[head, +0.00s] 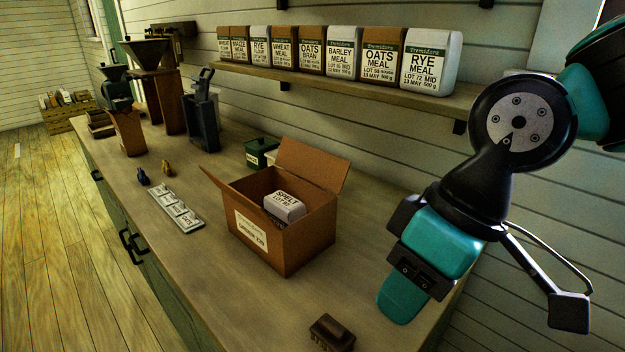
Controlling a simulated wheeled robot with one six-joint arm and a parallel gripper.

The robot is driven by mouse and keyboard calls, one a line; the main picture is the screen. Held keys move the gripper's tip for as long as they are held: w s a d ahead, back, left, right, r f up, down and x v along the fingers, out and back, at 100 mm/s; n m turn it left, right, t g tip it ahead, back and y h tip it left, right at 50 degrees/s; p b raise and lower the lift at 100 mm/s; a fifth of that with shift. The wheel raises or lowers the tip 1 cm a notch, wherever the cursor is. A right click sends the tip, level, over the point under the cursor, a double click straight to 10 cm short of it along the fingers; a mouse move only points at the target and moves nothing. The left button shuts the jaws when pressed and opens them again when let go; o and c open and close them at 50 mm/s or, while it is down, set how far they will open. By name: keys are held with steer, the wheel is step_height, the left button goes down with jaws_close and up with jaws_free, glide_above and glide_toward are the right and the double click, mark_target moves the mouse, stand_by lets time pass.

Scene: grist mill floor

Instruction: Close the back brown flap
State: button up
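An open brown cardboard box (285,245) with a white label on its front stands on the workbench. Its back brown flap (313,165) stands up, leaning slightly outward, on the wall side. Another flap (217,181) sticks out at the box's left end. A white packet marked SPELT (284,207) lies inside the box; the rest of the contents are mostly hidden. My gripper (402,303), teal and black, hangs to the right of the box, apart from it and its flaps. I cannot tell whether its fingers are open or shut, and I see nothing held in it.
A wall shelf (375,90) with several meal packets runs above the bench. A dark green tin (260,153) stands behind the box. A label strip (174,208) lies left of it, and a brown brush-like block (332,333) in front. Mills stand farther back.

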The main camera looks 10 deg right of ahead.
steer(key=w+a+f+t+y+b, duration=0.1)
steer(key=w+f+t+y+b, duration=0.1)
steer(key=w+f+y+b, duration=0.45)
steer(key=m+t+b, duration=0.6)
steer(key=t, duration=0.7)
glide_toward(341, 161)
steer(key=shift+h, duration=0.45)
steer(key=p+x, duration=0.8)
steer(key=x, duration=0.1)
steer(key=shift+s+a+r+p, duration=0.15)
steer(key=shift+a+p, duration=0.05)
steer(key=shift+p, duration=0.15)
steer(key=shift+w+a, duration=0.3)
steer(key=shift+w, duration=0.2)
jaws_close()
